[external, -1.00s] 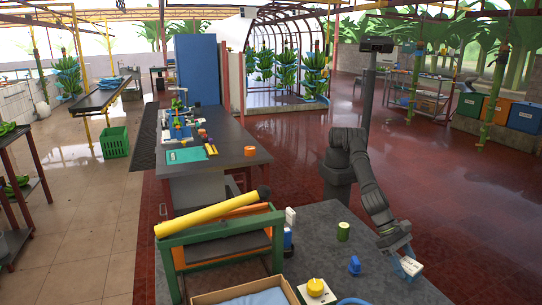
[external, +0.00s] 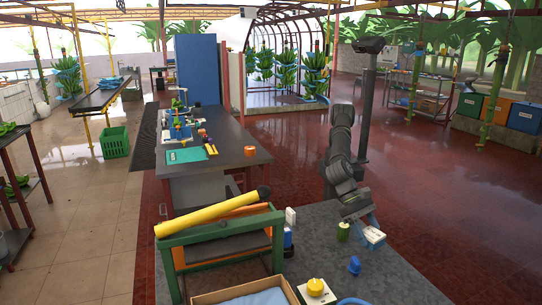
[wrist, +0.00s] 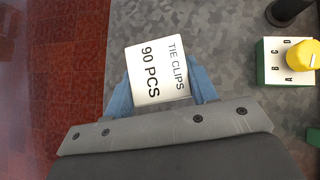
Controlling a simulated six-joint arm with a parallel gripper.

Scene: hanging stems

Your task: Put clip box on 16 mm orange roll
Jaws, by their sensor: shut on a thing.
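My gripper (external: 370,226) is shut on the white clip box (external: 374,235), above the near grey table. In the wrist view the box (wrist: 157,72) sits between the blue fingers (wrist: 160,92), its printed face reading "TIE CLIPS 90 PCS" toward the camera. In the external view a small orange round thing (external: 250,150) lies on the farther dark desk, well away from my gripper; I cannot read a size on it. No orange roll shows in the wrist view.
A green roll (external: 343,231) stands just left of the held box. A blue piece (external: 354,265) and a yellow-knobbed dial box (external: 316,290) are nearer the camera. A green frame with a yellow tube (external: 212,212) stands at left. The grey table's right part (external: 400,285) is clear.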

